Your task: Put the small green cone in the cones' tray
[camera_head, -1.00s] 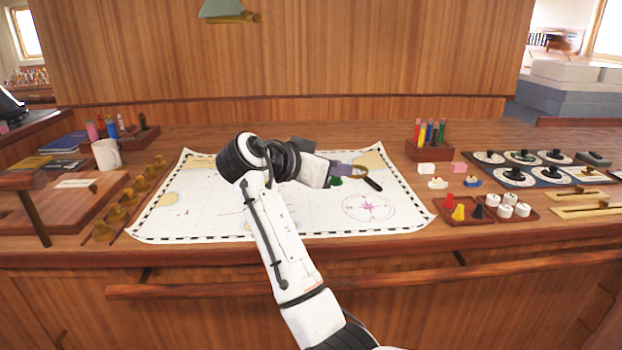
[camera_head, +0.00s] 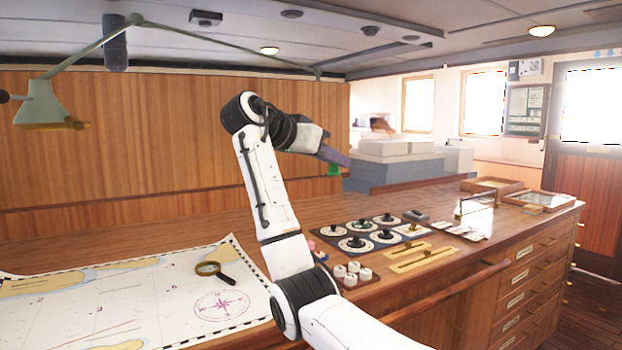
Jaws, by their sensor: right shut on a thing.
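My right gripper (camera_head: 335,157) is shut on the small green cone (camera_head: 334,170) and holds it up in the air, above the far part of the counter. Only a bit of the cone shows below the purple-grey fingers. The cones' tray cannot be seen now; my right arm covers the part of the counter left of the white pieces. My left gripper is not in view.
White round pieces (camera_head: 352,268) sit in a small tray right of my arm. Beyond lie dials (camera_head: 357,243) and brass rulers (camera_head: 422,258). The chart (camera_head: 120,300) with a magnifying glass (camera_head: 209,268) lies at left. A lamp (camera_head: 42,105) hangs at upper left.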

